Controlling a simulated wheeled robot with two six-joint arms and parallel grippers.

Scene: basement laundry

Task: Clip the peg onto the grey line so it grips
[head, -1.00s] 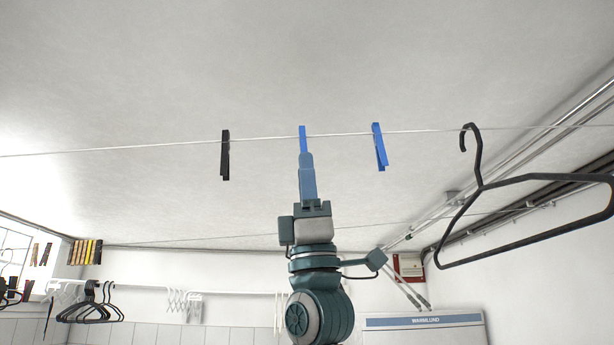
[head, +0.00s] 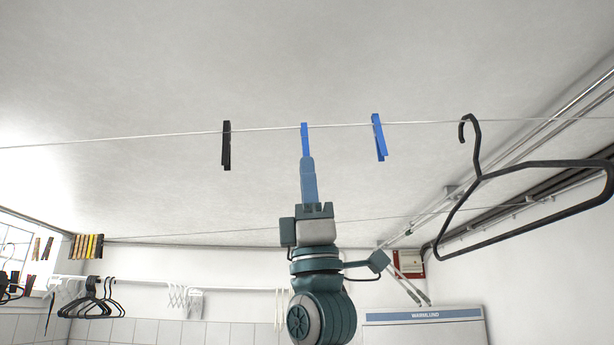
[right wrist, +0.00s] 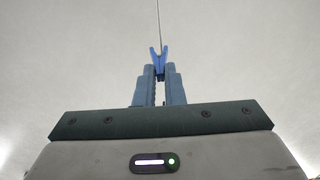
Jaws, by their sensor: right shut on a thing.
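A blue peg (head: 304,138) stands upright in my right gripper (head: 308,165), its top end at the grey line (head: 270,129) and slightly above it in the head view. The right wrist view shows the blue peg (right wrist: 159,58) between the two fingers of the gripper (right wrist: 159,78), with its upper ends spread in a V. The grey line (right wrist: 158,22) runs down the picture to that V. I cannot tell whether the peg's jaws grip the line. My left gripper is not in view.
A black peg (head: 226,146) hangs on the line to the left, another blue peg (head: 380,138) to the right. A large black hanger (head: 560,164) is farther right. A second line (head: 220,231) runs behind. More hangers (head: 92,303) are at lower left.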

